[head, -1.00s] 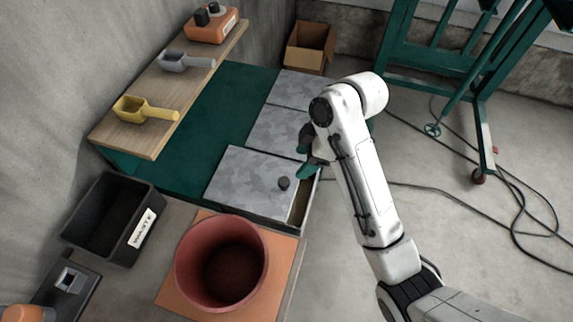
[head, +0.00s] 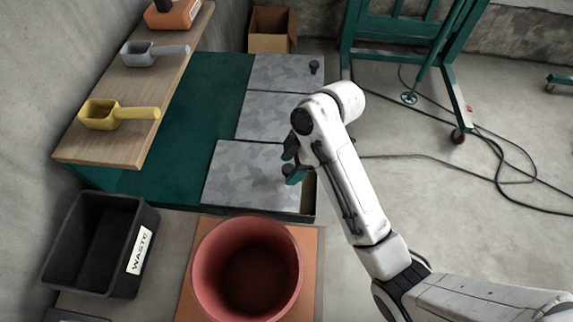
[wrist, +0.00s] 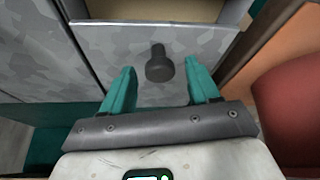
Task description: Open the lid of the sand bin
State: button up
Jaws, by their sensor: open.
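The nearest grey mottled lid (head: 245,178) lies flat on the green bench, with an open strip (head: 309,192) along its right side showing a tan inside. In the wrist view the lid (wrist: 110,48) has the tan opening (wrist: 150,9) beyond its edge. Its dark round knob (wrist: 159,66) stands up from the lid; the knob (head: 288,170) is partly covered by my fingers in the head view. My gripper (wrist: 160,72) is open, with one teal finger on each side of the knob and visible gaps between. It also shows in the head view (head: 292,163). No label names the bin.
Two more grey lids (head: 270,116) (head: 283,72) lie behind. A red bucket (head: 205,265) stands in front, a black waste bin (head: 65,250) at left. A wooden shelf (head: 85,148) holds scoops. Cables (head: 440,158) cross the right floor.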

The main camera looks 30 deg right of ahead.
jog(key=shift+c, duration=0.2)
grip_shut()
dwell(0.4)
